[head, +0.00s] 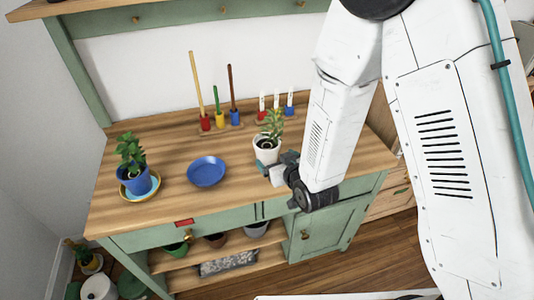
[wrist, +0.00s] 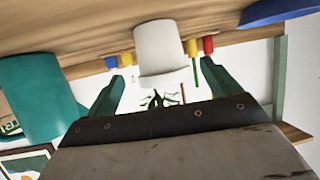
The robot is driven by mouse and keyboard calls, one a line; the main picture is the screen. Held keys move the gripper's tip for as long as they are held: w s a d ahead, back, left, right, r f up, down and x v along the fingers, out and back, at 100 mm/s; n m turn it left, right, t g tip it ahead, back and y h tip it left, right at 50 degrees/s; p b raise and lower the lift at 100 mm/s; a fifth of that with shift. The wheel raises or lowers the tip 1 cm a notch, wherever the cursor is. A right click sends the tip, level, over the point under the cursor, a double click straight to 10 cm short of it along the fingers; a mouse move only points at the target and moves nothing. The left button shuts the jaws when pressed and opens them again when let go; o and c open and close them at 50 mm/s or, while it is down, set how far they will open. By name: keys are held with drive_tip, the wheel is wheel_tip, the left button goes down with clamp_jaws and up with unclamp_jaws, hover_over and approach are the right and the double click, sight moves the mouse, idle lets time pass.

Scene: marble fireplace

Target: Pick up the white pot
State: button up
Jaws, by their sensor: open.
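In the wrist view, which appears upside down, the white pot (wrist: 160,45) sits ahead of the gap between the teal fingers of my gripper (wrist: 164,75). The fingers are spread wider than the pot, with nothing held between them. I cannot tell whether they touch it.
A blue dish (head: 206,172) lies left of the pot, and a blue pot (head: 138,183) with a plant stands farther left. Tools in coloured holders (head: 220,119) stand behind. A large teal object (wrist: 30,98) is close by in the wrist view. Bare bench top lies between dish and pot.

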sight(267, 145)
drive_tip(key=x, duration=0.6)
drive_tip(key=shift+w+a+r, duration=0.1)
drive_tip(key=shift+w+a, duration=0.05)
drive_tip(key=shift+w, duration=0.3)
drive_tip(key=c, duration=1.2)
drive_tip(key=shift+o, duration=0.2)
drive_tip(key=shift+r, duration=0.2)
